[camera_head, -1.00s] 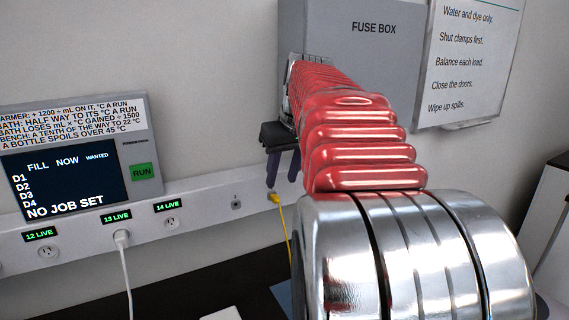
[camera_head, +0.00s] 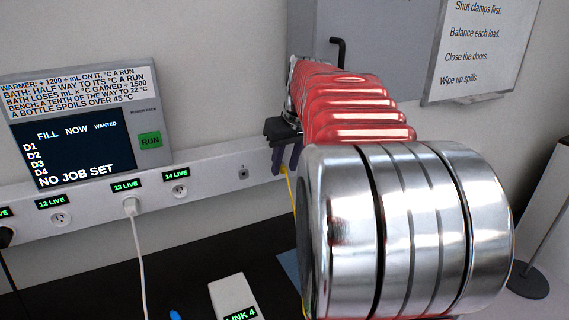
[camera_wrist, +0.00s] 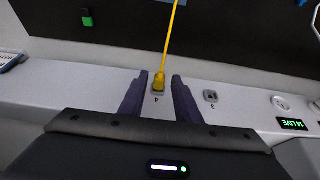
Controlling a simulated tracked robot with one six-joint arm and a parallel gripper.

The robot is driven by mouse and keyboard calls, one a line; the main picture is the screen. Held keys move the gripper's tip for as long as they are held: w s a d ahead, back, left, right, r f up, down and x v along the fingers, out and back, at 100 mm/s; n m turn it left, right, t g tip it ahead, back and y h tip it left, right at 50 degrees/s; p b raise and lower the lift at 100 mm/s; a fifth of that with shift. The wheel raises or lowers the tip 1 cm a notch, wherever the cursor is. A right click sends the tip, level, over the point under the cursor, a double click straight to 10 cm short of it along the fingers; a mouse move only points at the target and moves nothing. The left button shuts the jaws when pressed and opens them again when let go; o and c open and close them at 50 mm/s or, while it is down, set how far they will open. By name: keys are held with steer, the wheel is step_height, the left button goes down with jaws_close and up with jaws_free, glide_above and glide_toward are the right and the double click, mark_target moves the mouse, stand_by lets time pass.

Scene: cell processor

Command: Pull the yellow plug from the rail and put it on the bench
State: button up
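The yellow plug (camera_wrist: 159,82) sits in the white rail (camera_wrist: 80,84), in the socket marked 4, with its yellow cord (camera_wrist: 172,35) running off over the dark bench (camera_wrist: 120,22). My gripper (camera_wrist: 160,78) is open, with one dark finger on each side of the plug and a visible gap on both sides. In the head view, my gripper (camera_head: 284,155) is at the rail (camera_head: 215,172), largely covering the plug; a little yellow (camera_head: 284,170) shows below the fingers. The dark bench (camera_head: 190,265) lies below the rail.
A white plug (camera_head: 130,206) with a white cord is in the rail at 13 LIVE. A white block marked LINK 4 (camera_head: 232,296) and a blue item (camera_head: 174,315) lie on the bench. The control panel (camera_head: 85,125) stands above the rail. Bare bench shows between the cords.

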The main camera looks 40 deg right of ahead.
jaws_close()
stand_by(0.4)
stand_by(0.4)
